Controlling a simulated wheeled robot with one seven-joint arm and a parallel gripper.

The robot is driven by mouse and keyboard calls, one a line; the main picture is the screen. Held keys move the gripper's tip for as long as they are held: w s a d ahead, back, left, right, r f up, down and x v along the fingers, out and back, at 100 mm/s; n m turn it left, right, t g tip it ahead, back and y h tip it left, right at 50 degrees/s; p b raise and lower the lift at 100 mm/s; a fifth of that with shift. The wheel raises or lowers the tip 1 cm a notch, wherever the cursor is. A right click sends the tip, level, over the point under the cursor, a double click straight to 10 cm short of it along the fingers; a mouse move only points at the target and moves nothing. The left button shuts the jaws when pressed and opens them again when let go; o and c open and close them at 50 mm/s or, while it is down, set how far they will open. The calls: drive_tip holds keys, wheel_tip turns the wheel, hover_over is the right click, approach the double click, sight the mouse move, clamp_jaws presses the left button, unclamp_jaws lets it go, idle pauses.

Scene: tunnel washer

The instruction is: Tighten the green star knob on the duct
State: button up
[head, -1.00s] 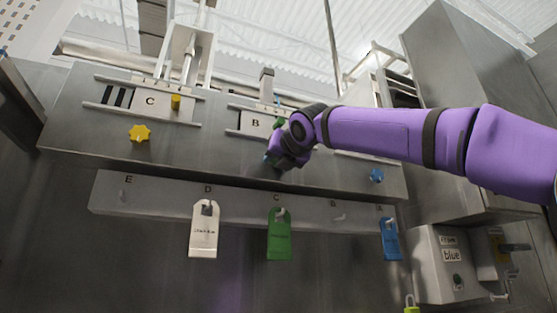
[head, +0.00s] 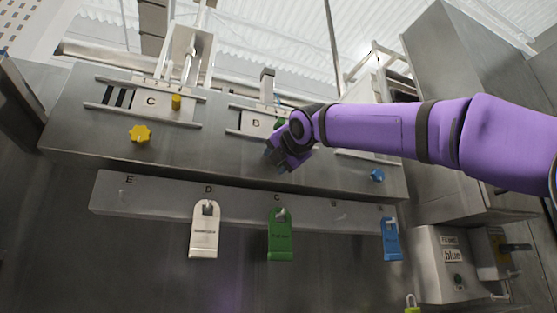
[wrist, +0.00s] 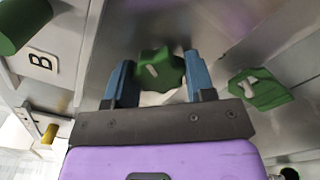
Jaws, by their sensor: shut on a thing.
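The green star knob (wrist: 158,70) shows in the wrist view between my two blue fingertips, with a pale mark on its face. My gripper (wrist: 160,80) is shut on it, one finger on each side. In the head view my gripper (head: 277,160) is at the front face of the steel duct (head: 215,150), below the B plate (head: 255,123). The knob is hidden there behind my gripper. How tight the knob is cannot be told.
A yellow knob (head: 140,133) is at left and a blue knob (head: 376,175) at right. Below, a rail (head: 155,197) carries white (head: 204,230), green (head: 280,238) and blue (head: 390,240) tags. The green tag (wrist: 258,88) shows close beside my gripper in the wrist view.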

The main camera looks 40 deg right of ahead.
drive_tip(key=m, duration=0.7)
drive_tip(key=shift+r, duration=0.1)
drive_tip(key=m, duration=0.7)
drive_tip(key=shift+r+m, duration=0.1)
drive_tip(key=shift+m, duration=0.3)
drive_tip(key=m, duration=0.3)
drive_tip(key=shift+d+m, duration=0.1)
drive_tip(key=shift+m, duration=0.2)
drive_tip(key=m, duration=0.3)
drive_tip(key=shift+m, duration=0.3)
drive_tip(key=m, duration=0.3)
drive_tip(key=shift+d, duration=0.1)
drive_tip(key=shift+m, duration=2)
